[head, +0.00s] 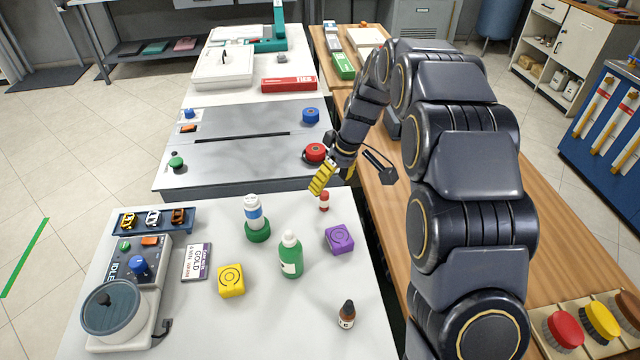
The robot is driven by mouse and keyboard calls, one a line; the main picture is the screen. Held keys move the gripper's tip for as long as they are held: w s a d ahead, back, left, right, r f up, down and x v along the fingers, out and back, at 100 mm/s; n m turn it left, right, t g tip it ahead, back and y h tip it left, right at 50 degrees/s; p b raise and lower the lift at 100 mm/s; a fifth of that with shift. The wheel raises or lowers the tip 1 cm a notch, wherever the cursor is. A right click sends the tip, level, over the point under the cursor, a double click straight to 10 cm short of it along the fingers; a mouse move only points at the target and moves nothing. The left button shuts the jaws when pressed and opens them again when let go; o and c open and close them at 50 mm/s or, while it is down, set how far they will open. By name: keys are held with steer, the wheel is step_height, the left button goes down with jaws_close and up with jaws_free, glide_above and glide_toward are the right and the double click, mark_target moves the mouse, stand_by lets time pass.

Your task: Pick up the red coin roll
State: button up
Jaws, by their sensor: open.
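A small upright red cylinder with a pale band, which looks like the red coin roll (324,202), stands near the far right edge of the white table (345,275). My gripper (321,183) has yellow fingers and points down just above and behind it, slightly to the left. The gripper is open and holds nothing that I can see. The fingers are seen nearly side-on, so the gap between them is hard to make out.
A white bottle with a blue label (254,212), a green bottle (290,255) and a purple block (339,238) stand near the roll. A yellow block (231,281) and a brown dropper bottle (346,315) are nearer. A red knob (315,152) sits behind my gripper.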

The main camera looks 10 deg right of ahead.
mark_target(322, 201)
steer(key=w+d+f+n, duration=0.1)
steer(key=w+f, duration=0.2)
steer(key=f, duration=0.1)
steer(key=w+d+f+n+t, duration=0.1)
steer(key=w+f, duration=0.3)
steer(key=f, duration=0.1)
steer(key=w+d+f+n, duration=0.1)
steer(key=w+f, duration=0.3)
steer(key=shift+w+f+t+y, duration=0.15)
steer(key=shift+f+t+y, duration=0.15)
steer(key=shift+f, duration=0.1)
steer(key=shift+x, duration=1.2)
steer(key=shift+w+a+x, duration=0.1)
steer(key=shift+a+x, duration=0.1)
steer(key=shift+x, duration=1.1)
steer(key=shift+w+a+x, duration=0.15)
steer(key=shift+x, duration=1.15)
steer(key=shift+r, duration=0.15)
steer(key=shift+c, duration=0.4)
jaws_close()
